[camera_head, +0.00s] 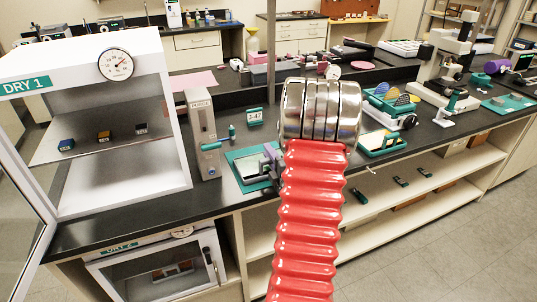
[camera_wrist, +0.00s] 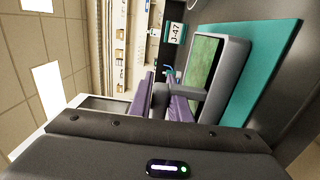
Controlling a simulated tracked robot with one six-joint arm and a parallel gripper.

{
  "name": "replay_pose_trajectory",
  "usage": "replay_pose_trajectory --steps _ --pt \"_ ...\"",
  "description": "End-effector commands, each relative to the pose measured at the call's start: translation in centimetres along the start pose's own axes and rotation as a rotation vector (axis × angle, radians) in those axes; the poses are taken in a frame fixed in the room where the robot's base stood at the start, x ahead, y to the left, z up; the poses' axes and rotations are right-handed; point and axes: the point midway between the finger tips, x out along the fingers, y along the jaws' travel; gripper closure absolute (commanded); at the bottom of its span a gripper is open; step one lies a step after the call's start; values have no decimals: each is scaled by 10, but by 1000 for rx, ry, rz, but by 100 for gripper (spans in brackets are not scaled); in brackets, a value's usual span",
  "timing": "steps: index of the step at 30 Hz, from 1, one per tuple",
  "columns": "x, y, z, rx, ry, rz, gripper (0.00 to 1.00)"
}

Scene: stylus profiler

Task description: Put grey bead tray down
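The grey bead tray (camera_wrist: 238,60) has a grey rim around a green inside and a grey handle bar on its near side. In the wrist view, the purple fingers of my gripper (camera_wrist: 161,100) stand on both sides of the handle's grey end and appear shut on it. A teal mat (camera_wrist: 265,75) lies beyond the tray; I cannot tell whether the tray touches it. In the head view, the teal mat (camera_head: 240,158) is on the black bench, with my gripper (camera_head: 271,160) and part of the tray over it. My red arm hides the mat's right side.
A grey-white upright device (camera_head: 203,135) stands left of the mat, beside the open DRY 1 cabinet (camera_head: 180,110). A J-47 sign (camera_head: 255,118) stands behind the mat. A teal rack with discs (camera_head: 390,103) and a teal-rimmed tray (camera_head: 381,143) are to the right.

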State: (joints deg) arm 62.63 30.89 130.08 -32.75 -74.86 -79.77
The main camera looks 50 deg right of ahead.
Motion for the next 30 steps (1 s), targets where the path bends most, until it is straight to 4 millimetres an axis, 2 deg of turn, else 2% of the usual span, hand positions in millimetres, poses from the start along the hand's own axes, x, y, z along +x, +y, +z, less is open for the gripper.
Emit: replay_pose_trajectory --steps 1,7,18,23,30 --pt "0 0 0 0 0 0 80" --pt "0 0 0 0 0 0 66" --pt "-2 2 0 1 -1 0 66" --pt "-18 2 1 1 -2 0 66" --pt "-59 2 2 1 -4 -1 66"
